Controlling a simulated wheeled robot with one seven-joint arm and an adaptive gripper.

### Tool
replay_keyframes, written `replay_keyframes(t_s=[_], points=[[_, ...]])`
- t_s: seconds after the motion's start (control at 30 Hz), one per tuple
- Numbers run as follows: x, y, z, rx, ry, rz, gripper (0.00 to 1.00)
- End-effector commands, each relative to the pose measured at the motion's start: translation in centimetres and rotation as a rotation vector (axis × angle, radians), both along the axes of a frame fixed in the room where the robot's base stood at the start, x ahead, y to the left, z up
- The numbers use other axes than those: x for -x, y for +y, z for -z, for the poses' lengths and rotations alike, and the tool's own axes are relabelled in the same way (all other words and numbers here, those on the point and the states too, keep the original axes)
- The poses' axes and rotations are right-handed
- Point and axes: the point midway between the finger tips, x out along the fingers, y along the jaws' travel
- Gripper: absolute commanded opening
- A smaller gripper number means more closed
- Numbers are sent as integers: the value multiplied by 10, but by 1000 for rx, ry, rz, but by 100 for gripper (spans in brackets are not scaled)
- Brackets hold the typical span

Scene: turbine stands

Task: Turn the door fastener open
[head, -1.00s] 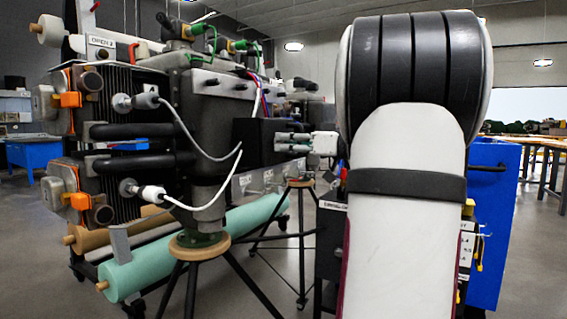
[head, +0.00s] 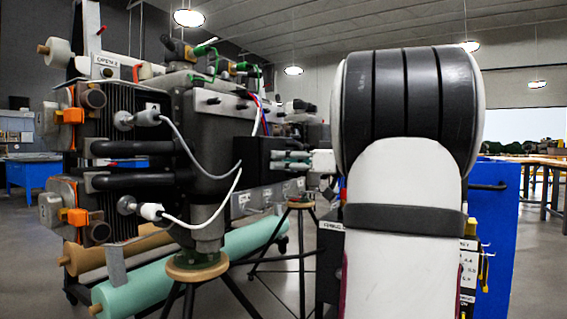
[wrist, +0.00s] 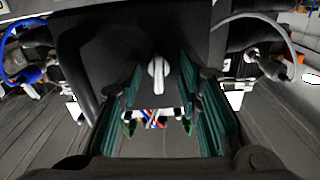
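The door fastener (wrist: 157,76) is a small light-grey handle, standing upright on a black panel (wrist: 120,50) in the wrist view. My gripper (wrist: 165,100) is open, with one teal-padded finger on each side of the fastener. Gaps show between the fastener and both fingers, and I cannot see any contact. In the head view my gripper (head: 295,160) reaches from the right to a black box (head: 256,160) on the side of the machine. The fastener itself is not distinguishable there, and my arm covers part of the right side.
The machine (head: 205,150) stands at left with grey and white cables (head: 200,212). A blue cabinet (head: 495,235) is behind my arm. In the wrist view cables hang on both sides.

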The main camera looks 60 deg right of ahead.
Motion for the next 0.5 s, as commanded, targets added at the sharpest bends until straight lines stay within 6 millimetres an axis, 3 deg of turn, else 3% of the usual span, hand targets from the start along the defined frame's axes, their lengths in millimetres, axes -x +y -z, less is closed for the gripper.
replay_keyframes(t_s=[0.07,0.13,0.5], points=[[0,0,0,0,0,1,32],[0,-1,0,0,0,1,38],[4,-1,1,0,-1,3,38]])
